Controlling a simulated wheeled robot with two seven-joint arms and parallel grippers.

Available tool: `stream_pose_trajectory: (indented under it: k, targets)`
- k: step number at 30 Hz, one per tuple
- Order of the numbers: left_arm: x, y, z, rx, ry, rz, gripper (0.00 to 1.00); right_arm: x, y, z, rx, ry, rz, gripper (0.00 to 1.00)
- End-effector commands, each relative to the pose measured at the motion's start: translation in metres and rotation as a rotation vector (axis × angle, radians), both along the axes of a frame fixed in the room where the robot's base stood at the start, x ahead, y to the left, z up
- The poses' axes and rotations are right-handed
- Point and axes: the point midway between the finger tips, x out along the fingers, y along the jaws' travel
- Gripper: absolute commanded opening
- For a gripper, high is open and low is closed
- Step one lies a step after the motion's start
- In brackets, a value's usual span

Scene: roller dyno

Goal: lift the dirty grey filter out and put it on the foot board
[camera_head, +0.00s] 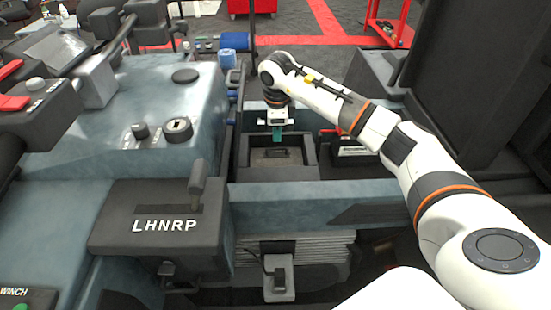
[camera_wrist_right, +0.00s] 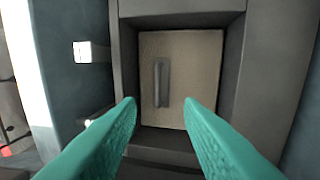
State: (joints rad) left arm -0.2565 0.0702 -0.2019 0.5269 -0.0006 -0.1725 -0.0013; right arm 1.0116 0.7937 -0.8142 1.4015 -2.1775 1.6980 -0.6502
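The dirty grey filter (camera_wrist_right: 198,77) lies flat inside a dark box-shaped housing (camera_wrist_right: 250,80). It has a raised dark handle (camera_wrist_right: 161,83) on its face. In the head view the filter (camera_head: 266,162) sits low in the housing, partly shaded. My right gripper (camera_wrist_right: 160,103) is open and empty above the filter, with its two teal fingers apart on either side of the handle in the picture. In the head view the right gripper (camera_head: 278,138) hangs over the housing's far part. My left gripper is in neither view. I cannot tell which surface is the foot board.
A console with an LHNRP lever box (camera_head: 160,225) stands left of the housing. A blue-grey ledge (camera_head: 290,194) runs in front of it. A tall dark panel (camera_head: 480,80) rises on the right. A red-and-white item (camera_head: 350,146) sits right of the housing.

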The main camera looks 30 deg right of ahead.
Motion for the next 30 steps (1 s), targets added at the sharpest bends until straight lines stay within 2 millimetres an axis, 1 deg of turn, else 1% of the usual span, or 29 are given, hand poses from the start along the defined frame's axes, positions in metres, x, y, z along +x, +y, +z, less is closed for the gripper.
stream_pose_trajectory:
  k: [1, 3, 8, 11, 15, 18, 21, 26, 27, 29, 30]
  targets:
    - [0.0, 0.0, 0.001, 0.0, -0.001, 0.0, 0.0, 0.001, 0.0, -0.008, 0.003, 0.002, -0.001, 0.34]
    - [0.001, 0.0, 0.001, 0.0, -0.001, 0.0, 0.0, 0.003, -0.002, -0.015, 0.001, 0.002, -0.001, 0.34]
    - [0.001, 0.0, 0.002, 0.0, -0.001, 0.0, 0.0, 0.004, -0.003, -0.025, 0.002, 0.001, 0.0, 0.34]
    - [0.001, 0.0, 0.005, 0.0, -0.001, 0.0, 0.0, 0.006, -0.005, -0.037, 0.002, 0.001, -0.002, 0.34]
    - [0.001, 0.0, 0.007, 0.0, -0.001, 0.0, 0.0, 0.009, -0.009, -0.059, 0.002, 0.002, -0.002, 0.34]
    - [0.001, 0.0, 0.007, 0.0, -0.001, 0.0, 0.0, 0.011, -0.011, -0.069, 0.002, 0.001, -0.001, 0.34]
    - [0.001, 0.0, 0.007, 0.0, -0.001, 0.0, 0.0, 0.012, -0.011, -0.072, 0.001, -0.002, -0.001, 0.34]
    - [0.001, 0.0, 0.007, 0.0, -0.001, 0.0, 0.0, 0.012, -0.011, -0.072, 0.001, -0.003, 0.0, 0.34]
    - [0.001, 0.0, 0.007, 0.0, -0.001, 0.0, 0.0, 0.012, -0.011, -0.072, 0.001, -0.002, 0.0, 0.32]
    - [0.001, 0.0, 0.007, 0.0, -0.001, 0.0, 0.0, 0.012, -0.011, -0.072, 0.001, -0.002, 0.0, 0.22]
    - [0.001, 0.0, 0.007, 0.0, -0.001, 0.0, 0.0, 0.012, -0.011, -0.072, 0.001, -0.002, 0.0, 0.16]
